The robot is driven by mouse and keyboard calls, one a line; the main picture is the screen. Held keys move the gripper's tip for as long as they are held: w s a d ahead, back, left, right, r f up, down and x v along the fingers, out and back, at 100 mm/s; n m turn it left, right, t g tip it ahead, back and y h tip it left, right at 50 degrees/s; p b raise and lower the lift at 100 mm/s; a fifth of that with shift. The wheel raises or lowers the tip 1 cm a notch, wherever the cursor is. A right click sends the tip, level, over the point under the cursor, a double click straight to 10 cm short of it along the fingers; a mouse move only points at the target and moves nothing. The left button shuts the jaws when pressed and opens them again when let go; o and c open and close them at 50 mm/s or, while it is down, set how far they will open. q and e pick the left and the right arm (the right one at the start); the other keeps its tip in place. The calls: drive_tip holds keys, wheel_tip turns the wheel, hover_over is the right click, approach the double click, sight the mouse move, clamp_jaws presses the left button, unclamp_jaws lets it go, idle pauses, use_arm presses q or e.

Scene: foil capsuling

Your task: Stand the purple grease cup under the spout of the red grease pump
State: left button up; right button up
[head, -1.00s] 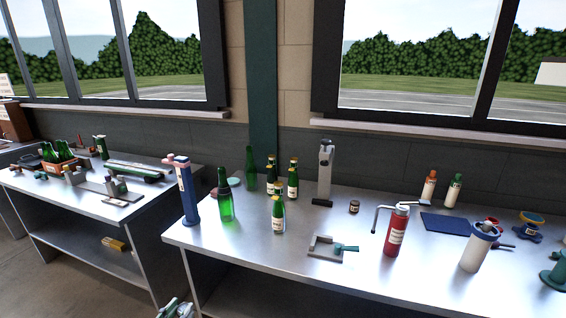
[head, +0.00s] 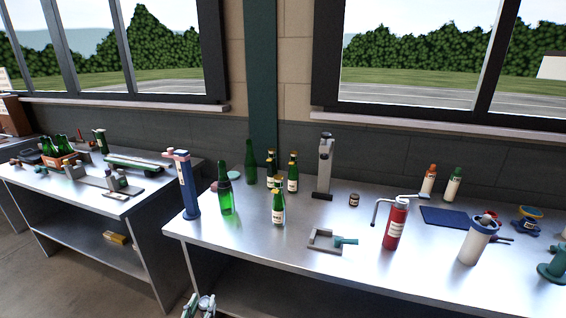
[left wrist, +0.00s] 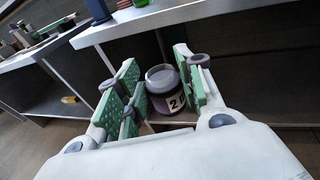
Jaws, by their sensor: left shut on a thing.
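The red grease pump (head: 395,228) stands upright near the front of the right-hand bench, its bent grey spout (head: 375,212) reaching out to the left and down. The space under the spout is bare bench top. My left gripper (head: 199,301) is low at the bottom edge of the head view, in front of the bench and below its top. In the left wrist view, its green pads are shut on the purple grease cup (left wrist: 167,90), which has a pale top and a white label. The cup cannot be made out in the head view. My right gripper is not in view.
The bench's front edge (head: 270,275) lies between my left gripper and the pump. Left of the pump are a small grey fixture (head: 325,246) and green bottles (head: 278,208). A white canister (head: 475,243) and a blue mat (head: 443,217) are to its right.

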use_arm(q)
drive_tip(key=shift+d+r+n+y+p, duration=0.3)
drive_tip(key=shift+d+r+y+p, duration=0.1)
drive_tip(key=shift+d+r+p, duration=0.35)
drive_tip(key=shift+w+r, duration=0.1)
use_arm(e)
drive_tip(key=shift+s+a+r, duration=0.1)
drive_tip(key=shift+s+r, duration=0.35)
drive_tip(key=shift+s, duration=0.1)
